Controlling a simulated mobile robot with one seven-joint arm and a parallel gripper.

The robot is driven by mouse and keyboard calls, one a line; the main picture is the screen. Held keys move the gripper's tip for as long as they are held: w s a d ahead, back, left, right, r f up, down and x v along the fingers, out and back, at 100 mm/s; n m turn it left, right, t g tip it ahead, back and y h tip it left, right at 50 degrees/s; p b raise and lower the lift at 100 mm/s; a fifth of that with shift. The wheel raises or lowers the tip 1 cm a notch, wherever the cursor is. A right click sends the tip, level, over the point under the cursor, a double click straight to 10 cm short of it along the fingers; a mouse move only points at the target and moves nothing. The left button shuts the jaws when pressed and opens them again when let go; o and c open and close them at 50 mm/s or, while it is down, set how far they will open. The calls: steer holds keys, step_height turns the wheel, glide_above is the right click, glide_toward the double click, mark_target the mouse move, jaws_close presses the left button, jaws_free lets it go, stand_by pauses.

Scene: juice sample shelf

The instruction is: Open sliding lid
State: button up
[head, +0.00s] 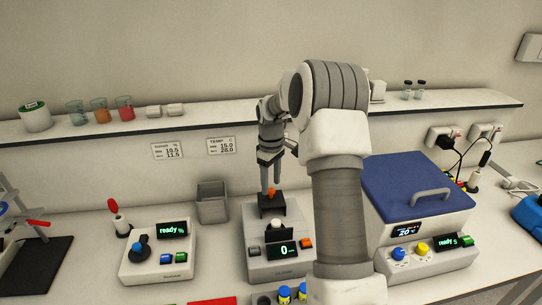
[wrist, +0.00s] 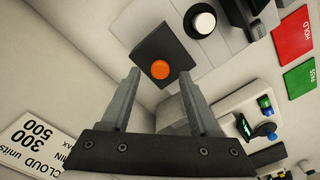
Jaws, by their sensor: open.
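A dark square lid (head: 266,211) with an orange knob (head: 271,192) sits at the back of the middle grey instrument (head: 262,267). The wrist view also shows the dark lid (wrist: 150,45) and the orange knob (wrist: 160,69). My gripper (head: 270,184) points down over the knob. In the wrist view my gripper (wrist: 159,74) is open, with one finger on each side of the knob and gaps between. Whether the fingertips are down at knob height is hard to tell. The lid appears to cover the instrument's top there.
A white instrument (head: 160,252) with a dark knob stands left. A blue-lidded box (head: 415,190) stands right, partly behind my arm. A grey bin (head: 212,203) is close behind on the left. A shelf (head: 200,125) with beakers runs along the wall.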

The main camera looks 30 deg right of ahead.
mark_target(271, 190)
step_height(271, 190, up, 16)
steer(key=shift+f, duration=0.2)
stand_by(0.4)
steer(key=s+a+r+m+t+h, duration=0.1)
steer(key=s+a+r, duration=0.3)
steer(key=s+a, duration=0.15)
steer(key=s+a+r+m+t, duration=0.1)
steer(key=s+a+r, duration=0.35)
steer(key=s, duration=0.25)
steer(key=s+a+f+m+t, duration=0.1)
steer(key=s+a+f+m, duration=0.1)
steer(key=s, duration=0.7)
steer(key=s+a+f+m+t+y, duration=0.1)
steer(key=s+a+f, duration=0.3)
steer(key=s, duration=0.5)
steer(key=shift+s+a+m+t, duration=0.25)
steer(key=shift+m+t, duration=0.15)
steer(key=shift+t, duration=0.4)
